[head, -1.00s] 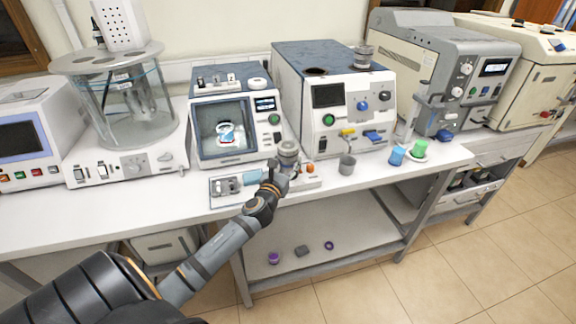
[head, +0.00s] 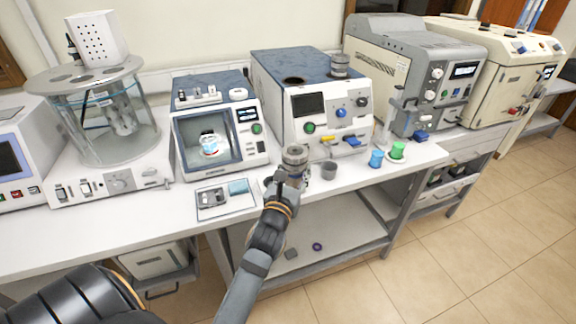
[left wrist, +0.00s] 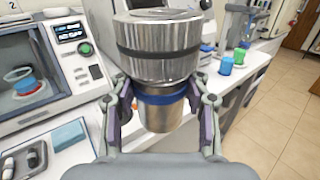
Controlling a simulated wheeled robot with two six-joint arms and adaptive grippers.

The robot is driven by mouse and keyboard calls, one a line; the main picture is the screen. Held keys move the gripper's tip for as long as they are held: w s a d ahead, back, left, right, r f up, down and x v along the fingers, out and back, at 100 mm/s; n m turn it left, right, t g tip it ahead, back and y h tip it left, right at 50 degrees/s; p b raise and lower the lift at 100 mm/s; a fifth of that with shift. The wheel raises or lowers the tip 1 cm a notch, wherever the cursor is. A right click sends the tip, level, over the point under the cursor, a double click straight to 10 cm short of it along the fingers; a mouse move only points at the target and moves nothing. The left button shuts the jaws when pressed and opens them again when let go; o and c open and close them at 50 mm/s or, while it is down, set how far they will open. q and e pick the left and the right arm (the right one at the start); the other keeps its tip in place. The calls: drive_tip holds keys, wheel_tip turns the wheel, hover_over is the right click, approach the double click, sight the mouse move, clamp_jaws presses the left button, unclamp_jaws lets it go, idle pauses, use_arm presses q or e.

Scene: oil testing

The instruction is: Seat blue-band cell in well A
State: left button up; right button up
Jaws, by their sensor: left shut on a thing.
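My left gripper (left wrist: 160,112) is shut on a metal cell with a blue band (left wrist: 166,97), held upright between the fingers in the left wrist view. In the head view the same cell (head: 295,154) is above the table's front part, before the blue-topped instrument (head: 297,60). That instrument has a dark open round well (head: 293,80) in its top at the left. A similar metal cell (head: 340,66) stands on its top at the right. I cannot read which well is A. My right gripper is in neither view.
A grey cup (head: 329,170), a blue cup (head: 376,158) and a green cup (head: 397,150) stand right of my gripper. A small tray (head: 225,208) lies to the left. A windowed instrument (head: 207,112) stands behind it. The white table (head: 120,222) has bare room at the front left.

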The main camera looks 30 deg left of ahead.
use_arm(q)
drive_tip(key=shift+s+d+r, duration=0.15)
drive_tip(key=shift+d+r, duration=0.05)
drive_tip(key=shift+r, duration=0.05)
drive_tip(key=shift+f, duration=0.1)
